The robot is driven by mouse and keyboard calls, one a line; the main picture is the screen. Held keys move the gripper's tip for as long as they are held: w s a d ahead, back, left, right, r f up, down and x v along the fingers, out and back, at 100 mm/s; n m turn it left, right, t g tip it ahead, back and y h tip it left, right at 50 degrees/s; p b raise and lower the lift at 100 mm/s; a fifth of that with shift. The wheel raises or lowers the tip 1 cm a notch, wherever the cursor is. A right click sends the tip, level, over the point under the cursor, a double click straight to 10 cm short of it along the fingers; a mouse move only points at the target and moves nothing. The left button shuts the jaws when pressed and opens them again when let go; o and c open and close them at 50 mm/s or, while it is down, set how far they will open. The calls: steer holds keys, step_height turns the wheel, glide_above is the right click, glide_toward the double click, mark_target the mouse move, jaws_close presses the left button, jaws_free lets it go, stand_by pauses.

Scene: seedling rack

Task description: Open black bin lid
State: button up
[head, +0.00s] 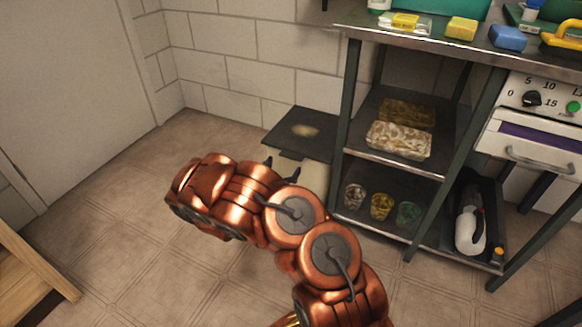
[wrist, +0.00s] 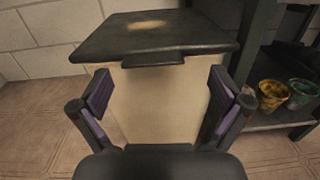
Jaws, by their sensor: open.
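The black bin lid (wrist: 105,38) lies closed and flat on the cream bin (wrist: 165,100) in the wrist view, with a pale worn patch on top and a tab at its front edge. The lid also shows in the head view (head: 290,127), where my arm hides most of the bin. My gripper (wrist: 160,90) is open and empty, with purple-padded fingers apart in front of the bin, below the lid's tab. In the head view its dark fingertips (head: 281,168) show just in front of the bin.
A metal rack (head: 347,110) stands right of the bin, with trays (head: 398,140) and several small cups (head: 381,206) on its shelves. A white spray bottle (head: 470,230) stands further right. A tiled wall is behind. The floor at left is clear up to a wooden piece (head: 30,270).

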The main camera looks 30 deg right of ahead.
mark_target(291, 156)
steer(key=shift+n+y, duration=0.3)
steer(key=w+d+b, duration=0.1)
steer(key=w+d+f+b, duration=0.1)
steer(key=d, duration=0.1)
steer(key=w+d+f, duration=0.1)
steer(key=w+d, duration=0.1)
steer(key=shift+f+b, duration=0.15)
steer(key=shift+b, duration=0.25)
steer(key=shift+w+d, duration=0.35)
steer(key=shift+d, duration=0.1)
steer(key=shift+c, duration=0.3)
steer(key=shift+r, duration=0.2)
steer(key=c, duration=1.3)
